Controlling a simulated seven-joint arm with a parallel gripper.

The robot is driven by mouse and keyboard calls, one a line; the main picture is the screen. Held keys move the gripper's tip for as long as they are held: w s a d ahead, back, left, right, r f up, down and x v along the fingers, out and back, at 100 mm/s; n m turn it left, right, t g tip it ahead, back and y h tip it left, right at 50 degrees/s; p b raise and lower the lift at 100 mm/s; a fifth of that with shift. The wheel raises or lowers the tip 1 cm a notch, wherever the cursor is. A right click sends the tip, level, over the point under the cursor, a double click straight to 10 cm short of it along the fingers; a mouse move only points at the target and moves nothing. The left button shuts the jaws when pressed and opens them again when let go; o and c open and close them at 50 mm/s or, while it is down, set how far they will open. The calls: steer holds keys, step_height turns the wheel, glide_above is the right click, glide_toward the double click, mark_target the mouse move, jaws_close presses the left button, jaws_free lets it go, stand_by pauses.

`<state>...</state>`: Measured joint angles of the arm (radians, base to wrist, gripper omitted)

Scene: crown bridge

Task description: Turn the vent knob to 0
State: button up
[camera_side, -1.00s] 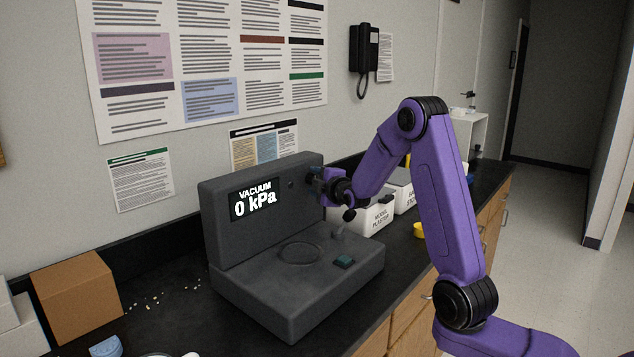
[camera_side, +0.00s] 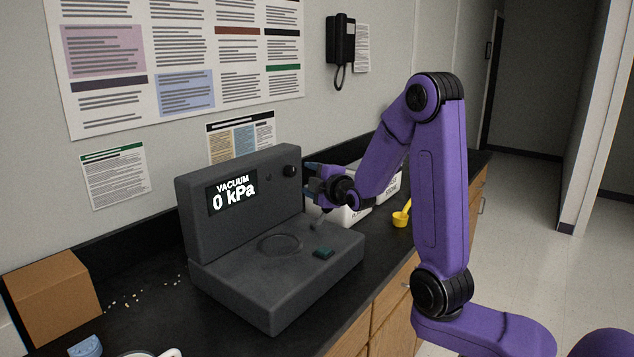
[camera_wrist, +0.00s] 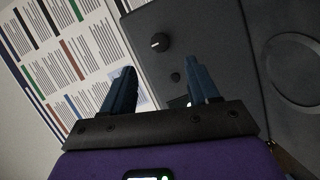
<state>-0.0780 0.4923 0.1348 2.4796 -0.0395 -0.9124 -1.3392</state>
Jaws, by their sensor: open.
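The dark grey vacuum unit (camera_side: 240,205) stands on the counter, and its display (camera_side: 232,193) reads "VACUUM 0 kPa". A black round knob (camera_side: 290,171) sits at the upper right of its upright panel. In the wrist view the knob (camera_wrist: 160,42) shows a short white mark, with no readable scale around it. A smaller dark round part (camera_wrist: 176,77) lies between knob and display. My gripper (camera_side: 311,178) is open and empty, just right of the panel and apart from the knob. In the wrist view its blue fingers (camera_wrist: 158,68) are spread below the knob.
White labelled boxes (camera_side: 352,212) stand behind my gripper, and a yellow scoop (camera_side: 402,216) lies to their right. The unit's base carries a round ring (camera_side: 281,244) and a teal button (camera_side: 323,253). A cardboard box (camera_side: 52,300) stands at left.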

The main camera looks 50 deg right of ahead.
steer(key=shift+v, duration=1.3)
